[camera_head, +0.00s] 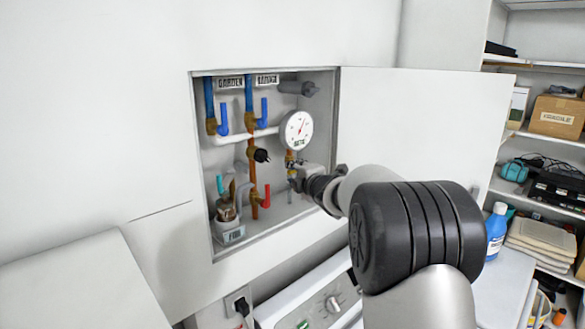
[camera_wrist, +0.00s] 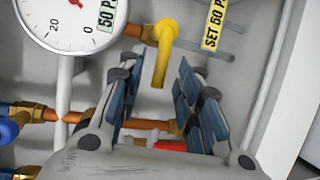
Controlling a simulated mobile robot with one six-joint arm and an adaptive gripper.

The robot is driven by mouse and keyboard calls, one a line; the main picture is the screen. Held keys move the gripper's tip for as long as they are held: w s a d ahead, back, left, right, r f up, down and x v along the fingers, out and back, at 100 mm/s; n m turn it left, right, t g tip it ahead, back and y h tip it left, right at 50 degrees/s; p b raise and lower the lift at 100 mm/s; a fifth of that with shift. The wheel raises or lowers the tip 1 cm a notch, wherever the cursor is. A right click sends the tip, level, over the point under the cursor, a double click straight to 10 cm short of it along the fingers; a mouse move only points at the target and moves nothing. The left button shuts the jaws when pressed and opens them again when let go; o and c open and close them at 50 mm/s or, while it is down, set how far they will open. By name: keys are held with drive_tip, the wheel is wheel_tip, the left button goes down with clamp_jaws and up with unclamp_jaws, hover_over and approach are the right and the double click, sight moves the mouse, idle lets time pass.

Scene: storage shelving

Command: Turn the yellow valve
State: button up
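The yellow valve (camera_wrist: 164,36) is at the upper middle of the wrist view, with its lever hanging down toward the camera's lower side. My gripper (camera_wrist: 158,74) is open, with one blue-padded finger on each side of the lever. A gap shows on both sides, so no finger appears to touch it. In the head view my gripper (camera_head: 308,183) reaches into the open wall cabinet below the gauge. The valve is too small and partly covered there to make out clearly.
A round white gauge (camera_head: 297,129) sits just above my gripper. A red-handled valve (camera_head: 266,196) and blue-handled valves (camera_head: 223,120) are on pipes to the left. Shelving (camera_head: 545,65) is at the far right.

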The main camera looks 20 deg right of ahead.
drive_tip(key=shift+w+f+p, duration=0.15)
drive_tip(key=shift+w+p, duration=0.05)
drive_tip(key=shift+w, duration=0.55)
drive_tip(key=shift+w+f+p, duration=0.1)
drive_tip(key=shift+w+p, duration=0.05)
drive_tip(key=shift+w, duration=0.55)
clamp_jaws()
